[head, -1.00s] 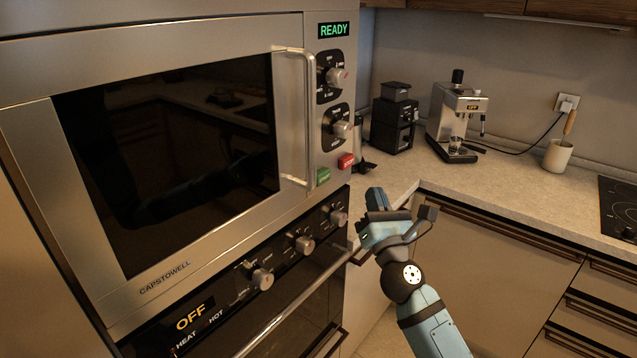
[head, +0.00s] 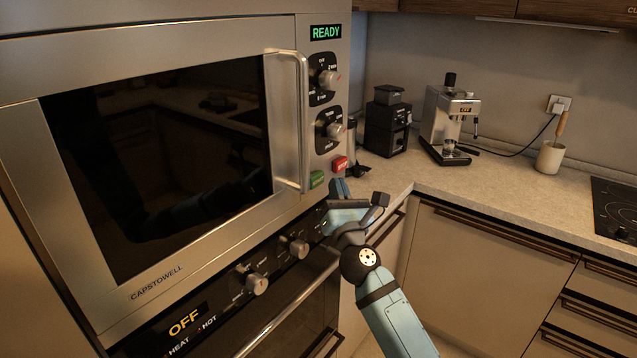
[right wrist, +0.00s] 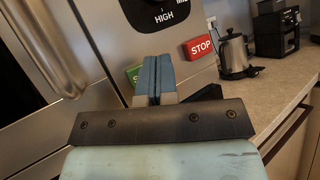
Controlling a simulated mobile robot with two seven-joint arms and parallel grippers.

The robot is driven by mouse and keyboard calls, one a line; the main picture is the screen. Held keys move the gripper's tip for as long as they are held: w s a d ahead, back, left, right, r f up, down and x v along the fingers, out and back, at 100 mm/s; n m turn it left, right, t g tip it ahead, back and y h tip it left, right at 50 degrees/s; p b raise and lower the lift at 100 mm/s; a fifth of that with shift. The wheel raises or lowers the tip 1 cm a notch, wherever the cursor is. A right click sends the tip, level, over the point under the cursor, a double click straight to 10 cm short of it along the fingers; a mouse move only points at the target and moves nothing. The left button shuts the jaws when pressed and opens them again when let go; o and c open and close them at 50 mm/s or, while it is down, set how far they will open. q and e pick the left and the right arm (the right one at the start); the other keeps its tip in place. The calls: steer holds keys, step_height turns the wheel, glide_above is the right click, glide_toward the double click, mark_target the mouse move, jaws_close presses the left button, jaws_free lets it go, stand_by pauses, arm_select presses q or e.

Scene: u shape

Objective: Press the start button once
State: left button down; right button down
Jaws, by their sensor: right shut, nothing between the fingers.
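The green start button (head: 317,179) sits low on the microwave's control panel, left of the red stop button (head: 340,164). In the right wrist view the green button (right wrist: 133,74) is partly hidden behind my fingers, and the red button (right wrist: 200,46) reads STOP. My right gripper (head: 338,187) is shut and empty, just below and right of the green button in the head view. In the right wrist view its blue fingertips (right wrist: 154,62) are together and overlap the green button's right side. I cannot tell whether they touch it. The microwave display (head: 326,32) reads READY. My left gripper is out of view.
The microwave's door handle (head: 291,120) stands out left of the panel. Oven knobs (head: 299,248) lie below, near my right arm. A kettle (right wrist: 235,55), a black grinder (head: 388,125) and a coffee machine (head: 448,125) stand on the counter (head: 500,190).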

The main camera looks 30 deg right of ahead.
mark_target(316, 180)
steer(key=shift+w+a, duration=0.2)
steer(key=shift+w, duration=0.35)
steer(key=shift+w+a, duration=0.1)
steer(key=shift+w, duration=0.05)
stand_by(1.6)
steer(key=shift+w+a, duration=0.1)
steer(key=shift+w, duration=0.15)
